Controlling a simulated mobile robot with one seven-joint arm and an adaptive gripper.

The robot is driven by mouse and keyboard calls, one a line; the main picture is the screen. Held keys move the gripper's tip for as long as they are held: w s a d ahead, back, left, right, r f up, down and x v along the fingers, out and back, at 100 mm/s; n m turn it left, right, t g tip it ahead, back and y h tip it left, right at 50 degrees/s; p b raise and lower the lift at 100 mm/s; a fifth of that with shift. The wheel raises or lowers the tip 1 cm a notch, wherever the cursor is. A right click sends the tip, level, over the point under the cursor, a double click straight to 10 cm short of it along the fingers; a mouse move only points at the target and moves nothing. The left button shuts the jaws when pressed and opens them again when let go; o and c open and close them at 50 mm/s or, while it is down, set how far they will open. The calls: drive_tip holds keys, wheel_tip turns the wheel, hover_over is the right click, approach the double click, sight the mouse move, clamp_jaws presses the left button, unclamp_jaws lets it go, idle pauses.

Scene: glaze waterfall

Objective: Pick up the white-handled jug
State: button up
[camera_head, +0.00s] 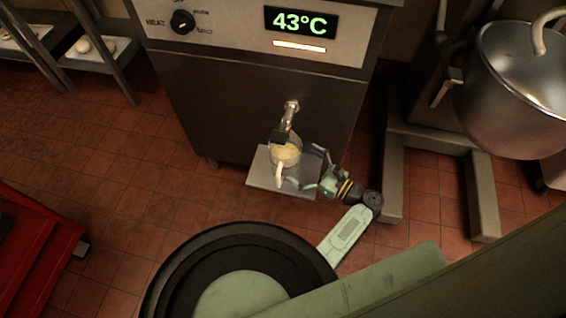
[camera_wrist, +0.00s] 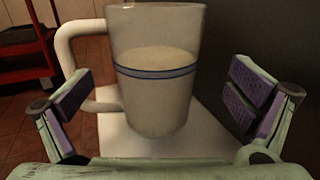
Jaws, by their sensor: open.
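The jug (camera_head: 286,153) stands upright on a small light shelf (camera_head: 262,176) under the machine's spout (camera_head: 287,117). In the wrist view the jug (camera_wrist: 158,105) is translucent with a blue band and holds a pale cream liquid. Its white handle (camera_wrist: 70,62) is on the left there; in the head view the handle (camera_head: 279,174) faces the front. My gripper (camera_head: 304,167) is open at the jug's right side in the head view. In the wrist view my gripper's purple-padded fingers (camera_wrist: 162,95) stand either side of the jug, with gaps; the left finger is near the handle.
The machine (camera_head: 250,95) rises behind the shelf and shows 43°C. A large metal pot (camera_head: 515,90) on a stand is at the right. A red cart (camera_head: 35,250) is at the lower left. Tiled floor between is clear.

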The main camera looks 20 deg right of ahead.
sight(274, 148)
drive_tip(key=x, duration=0.1)
drive_tip(key=b+x, duration=0.1)
drive_tip(key=x, duration=0.3)
drive_tip(key=shift+s+a+f+b, duration=0.15)
drive_tip(key=shift+a+f+b, duration=0.1)
drive_tip(key=shift+f+b, duration=0.1)
drive_tip(key=shift+w+a+r, duration=0.1)
drive_tip(key=shift+w+a, duration=0.05)
drive_tip(key=shift+w, duration=0.15)
drive_tip(key=c, duration=1.8)
drive_tip(key=shift+r, duration=0.1)
drive_tip(key=shift+c, duration=0.4)
